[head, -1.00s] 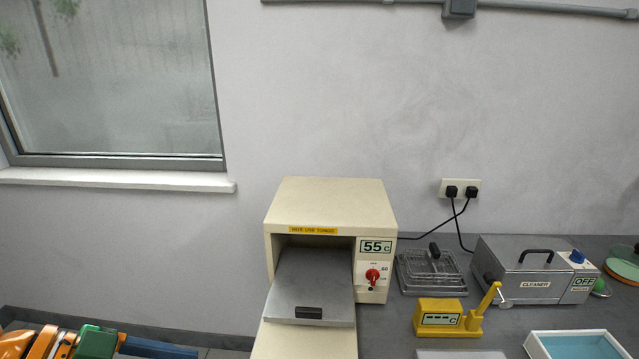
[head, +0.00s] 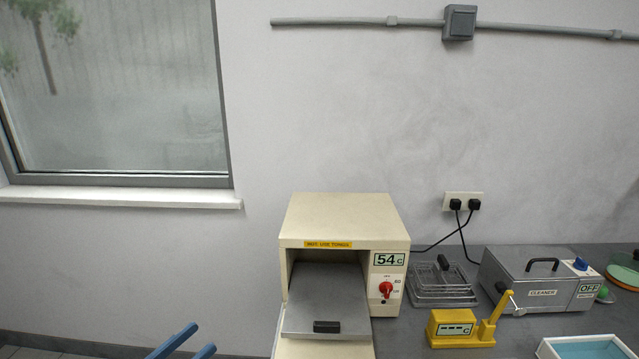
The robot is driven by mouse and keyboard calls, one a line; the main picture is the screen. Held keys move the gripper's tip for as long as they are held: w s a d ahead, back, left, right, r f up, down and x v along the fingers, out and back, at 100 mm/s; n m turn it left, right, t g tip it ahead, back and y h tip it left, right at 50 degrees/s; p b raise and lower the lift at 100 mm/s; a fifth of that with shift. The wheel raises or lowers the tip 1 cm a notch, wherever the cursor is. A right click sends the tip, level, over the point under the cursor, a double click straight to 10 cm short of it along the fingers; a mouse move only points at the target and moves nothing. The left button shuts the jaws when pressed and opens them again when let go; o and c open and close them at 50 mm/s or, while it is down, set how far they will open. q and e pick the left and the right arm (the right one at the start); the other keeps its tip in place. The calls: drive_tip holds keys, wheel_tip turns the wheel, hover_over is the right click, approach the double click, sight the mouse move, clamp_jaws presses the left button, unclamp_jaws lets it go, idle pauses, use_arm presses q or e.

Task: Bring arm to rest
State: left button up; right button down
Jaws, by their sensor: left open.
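My left gripper (head: 200,338) shows at the bottom edge, left of the oven. Only its two blue fingers are in the picture; they are apart with nothing between them. The rest of my left arm is out of the picture. My right gripper is not in view.

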use_arm(q)
drive_tip(key=s+a+f+n+y, duration=0.1)
drive_tip(key=a+f+n+y, duration=0.1)
drive_tip(key=f+y, duration=0.35)
drive_tip(key=a+f+n+y, duration=0.1)
drive_tip(key=f+n+y, duration=0.15)
drive_tip(key=f, duration=0.65)
drive_tip(key=s+a+f+n+y, duration=0.1)
drive_tip(key=a+f+n+y, duration=0.15)
drive_tip(key=f, duration=0.45)
drive_tip(key=s+d+f+g+y, duration=0.25)
drive_tip(key=s+f+g, duration=0.35)
drive_tip(key=s+f, duration=0.6)
drive_tip(key=s+d+f+g, duration=0.2)
drive_tip(key=s+f, duration=0.2)
drive_tip(key=s, duration=0.3)
drive_tip(key=s+d+f+m+g, duration=0.1)
drive_tip(key=s+f+g, duration=0.2)
drive_tip(key=s, duration=0.4)
drive_tip(key=s+d+f+m+g, duration=0.1)
drive_tip(key=s+d+f+g, duration=0.1)
drive_tip(key=s+f, duration=0.3)
drive_tip(key=shift+s+d+f+g, duration=0.25)
drive_tip(key=shift+s+g, duration=0.45)
drive_tip(key=shift+s, duration=0.55)
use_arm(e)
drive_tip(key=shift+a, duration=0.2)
use_arm(q)
drive_tip(key=shift+w, duration=0.1)
